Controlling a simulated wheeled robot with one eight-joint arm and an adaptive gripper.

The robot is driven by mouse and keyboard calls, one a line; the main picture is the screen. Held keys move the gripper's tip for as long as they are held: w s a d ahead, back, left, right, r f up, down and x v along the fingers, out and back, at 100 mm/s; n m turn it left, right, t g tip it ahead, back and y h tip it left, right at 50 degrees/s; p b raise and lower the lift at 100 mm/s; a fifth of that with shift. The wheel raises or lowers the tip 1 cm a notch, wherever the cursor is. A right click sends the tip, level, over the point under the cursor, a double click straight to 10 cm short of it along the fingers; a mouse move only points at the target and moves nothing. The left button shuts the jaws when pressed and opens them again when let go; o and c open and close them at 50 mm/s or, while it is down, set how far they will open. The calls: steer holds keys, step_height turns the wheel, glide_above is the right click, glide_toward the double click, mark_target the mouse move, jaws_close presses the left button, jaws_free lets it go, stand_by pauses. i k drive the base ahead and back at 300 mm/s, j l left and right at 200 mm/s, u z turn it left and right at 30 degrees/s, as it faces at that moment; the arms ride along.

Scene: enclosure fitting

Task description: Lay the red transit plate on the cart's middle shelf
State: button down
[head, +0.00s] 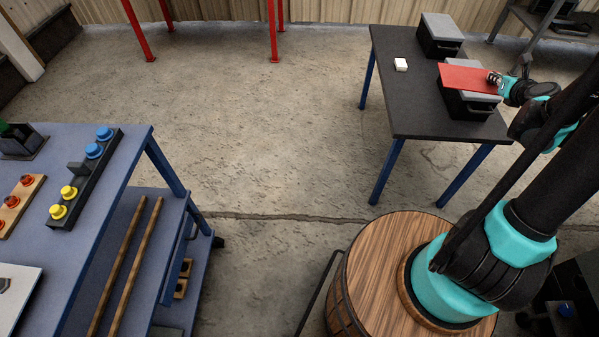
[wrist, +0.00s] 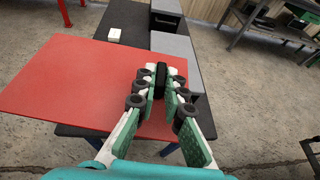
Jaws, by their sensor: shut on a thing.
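The red transit plate (head: 464,77) is a flat, thin sheet at the grey-lidded near box on the dark table. In the wrist view the plate (wrist: 75,80) spreads out to the left below my gripper. My gripper (head: 494,79) is shut on the black handle of the plate; its fingers also show in the wrist view (wrist: 161,85). I cannot tell whether the plate touches the box lid under it. The blue cart (head: 85,190) stands at the left. Its middle shelf (head: 150,225) is partly hidden under the top and bears two long wooden rods (head: 125,265).
The dark table (head: 405,105) carries a white block (head: 400,64), a near box (head: 467,107) and a far box (head: 440,38). The cart top holds a black rack (head: 78,180) with blue and yellow knobs. Open concrete floor lies between cart and table. A wooden barrel-like round (head: 372,265) is beneath my arm.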

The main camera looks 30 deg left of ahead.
mark_target(104, 309)
steer(key=k+l+u, duration=0.1)
steer(key=u, duration=0.3)
steer(key=k+l+u, duration=0.15)
steer(key=u, duration=0.3)
steer(key=k+l+u, duration=0.15)
steer(key=u, duration=0.25)
steer(key=k+u, duration=0.2)
steer(key=u, duration=0.2)
steer(key=k+j+u, duration=0.2)
steer(key=k, duration=0.3)
steer(key=k+j+u, duration=0.2)
steer(key=k, duration=0.35)
steer(key=i+j, duration=0.2)
steer(key=j, duration=0.2)
